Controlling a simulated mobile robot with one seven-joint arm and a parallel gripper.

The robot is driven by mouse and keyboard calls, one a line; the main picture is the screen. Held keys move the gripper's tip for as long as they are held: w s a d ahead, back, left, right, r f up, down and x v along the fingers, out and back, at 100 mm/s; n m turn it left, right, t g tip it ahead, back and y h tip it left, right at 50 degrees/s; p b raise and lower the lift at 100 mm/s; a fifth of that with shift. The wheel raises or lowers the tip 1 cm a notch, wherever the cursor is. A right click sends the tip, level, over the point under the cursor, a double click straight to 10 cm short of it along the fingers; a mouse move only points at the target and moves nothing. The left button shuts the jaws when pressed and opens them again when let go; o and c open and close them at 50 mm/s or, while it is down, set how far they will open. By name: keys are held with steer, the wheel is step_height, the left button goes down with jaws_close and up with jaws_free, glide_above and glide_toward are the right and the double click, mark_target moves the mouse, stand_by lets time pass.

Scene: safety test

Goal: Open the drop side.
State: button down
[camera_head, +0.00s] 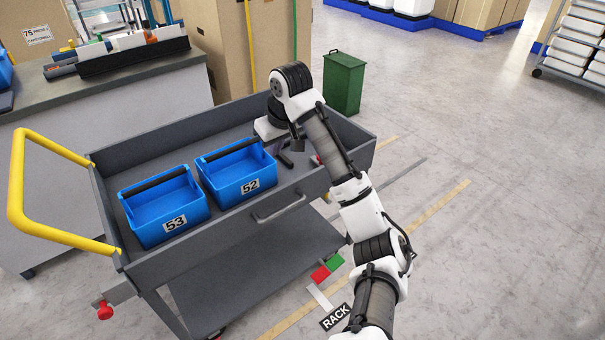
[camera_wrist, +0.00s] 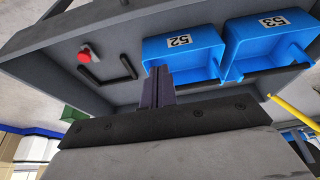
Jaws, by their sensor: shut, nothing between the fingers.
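The grey cart's near side panel (camera_head: 225,237) stands upright, with a grey bar handle (camera_head: 278,208) on its outer face. A red knob (camera_head: 104,310) shows at the cart's lower left end. Another red knob (camera_wrist: 85,55) and a black U-shaped bar (camera_wrist: 107,78) show inside the cart in the wrist view; I cannot tell which surface bears the bar. My gripper (camera_wrist: 158,72) is shut and empty, over the tray's right part, beside blue bin 52 (camera_head: 237,172). I see no contact. In the head view my wrist partly hides that area.
Blue bin 53 (camera_head: 165,207) stands left of bin 52 in the tray. A yellow push handle (camera_head: 18,185) is at the cart's left end. A green bin (camera_head: 343,84) stands behind the cart, and a grey counter (camera_head: 120,88) is at back left. The floor at right is clear.

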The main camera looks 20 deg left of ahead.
step_height(320, 180, down, 10)
steer(key=p, duration=0.1)
steer(key=shift+s+d+r, duration=0.25)
steer(key=shift+d, duration=0.2)
steer(key=shift+d, duration=0.15)
stand_by(0.4)
steer(key=shift+s+d, duration=0.15)
steer(key=shift+s, duration=0.05)
